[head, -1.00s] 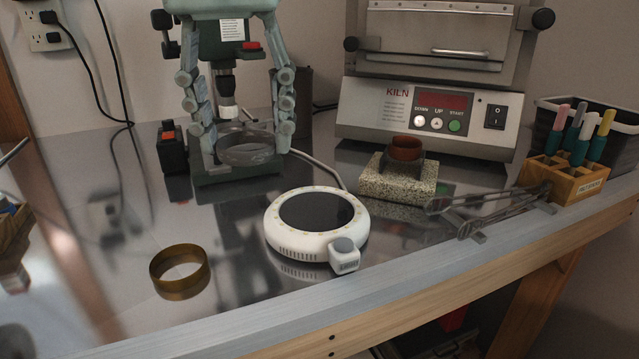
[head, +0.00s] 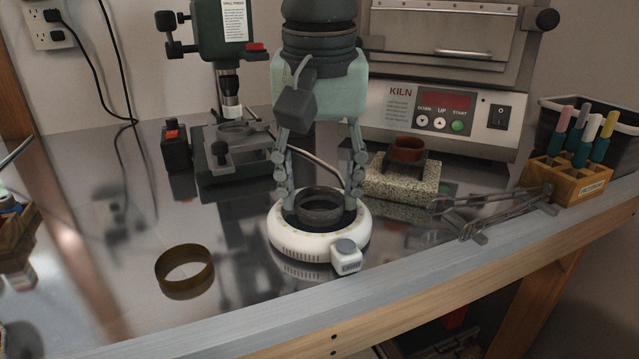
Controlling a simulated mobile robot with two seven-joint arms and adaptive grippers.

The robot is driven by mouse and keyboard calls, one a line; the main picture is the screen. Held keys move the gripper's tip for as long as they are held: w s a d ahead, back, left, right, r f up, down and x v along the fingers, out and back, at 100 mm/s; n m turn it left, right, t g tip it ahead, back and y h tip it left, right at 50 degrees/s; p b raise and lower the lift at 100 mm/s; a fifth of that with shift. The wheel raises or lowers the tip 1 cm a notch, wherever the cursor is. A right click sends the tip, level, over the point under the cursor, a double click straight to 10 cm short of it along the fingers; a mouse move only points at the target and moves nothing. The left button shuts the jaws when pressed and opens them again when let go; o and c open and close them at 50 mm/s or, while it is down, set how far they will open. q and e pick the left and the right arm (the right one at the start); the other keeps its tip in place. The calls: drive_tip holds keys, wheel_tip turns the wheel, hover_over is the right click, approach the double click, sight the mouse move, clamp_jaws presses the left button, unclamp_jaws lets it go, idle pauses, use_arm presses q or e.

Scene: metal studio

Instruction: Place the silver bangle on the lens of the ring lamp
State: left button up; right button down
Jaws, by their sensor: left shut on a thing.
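The silver bangle (head: 319,206), a dark grey metal ring, is between the fingers of my left gripper (head: 319,205). The fingers point down on its left and right sides and are shut on it. The ring lamp (head: 298,244) is a round white unit with a dark lens in its middle and a small grey-topped control block at its front right. The bangle lies flat over the dark lens, inside the white rim as seen from here. I cannot tell whether it touches the lens or hangs just above it. My right gripper is out of view.
A brass-coloured bangle (head: 184,271) lies front left. The drill press (head: 222,60) stands behind left, the kiln (head: 440,105) behind right. Tongs (head: 490,212) and a wooden pen holder (head: 566,180) are at right.

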sight(320, 222)
use_arm(q)
drive_tip(key=shift+f, duration=0.15)
drive_tip(key=o, duration=1.5)
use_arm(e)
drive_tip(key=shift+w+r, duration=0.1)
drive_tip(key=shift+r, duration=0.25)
use_arm(q)
wheel_tip(320, 222, up, 2)
drive_tip(key=shift+s, duration=0.1)
drive_tip(key=shift+s+r, duration=0.3)
drive_tip(key=shift+r, duration=1.4)
drive_tip(key=shift+s+r, duration=0.25)
drive_tip(key=shift+r, duration=1.45)
drive_tip(key=shift+s+r, duration=0.3)
drive_tip(key=shift+r, duration=1.4)
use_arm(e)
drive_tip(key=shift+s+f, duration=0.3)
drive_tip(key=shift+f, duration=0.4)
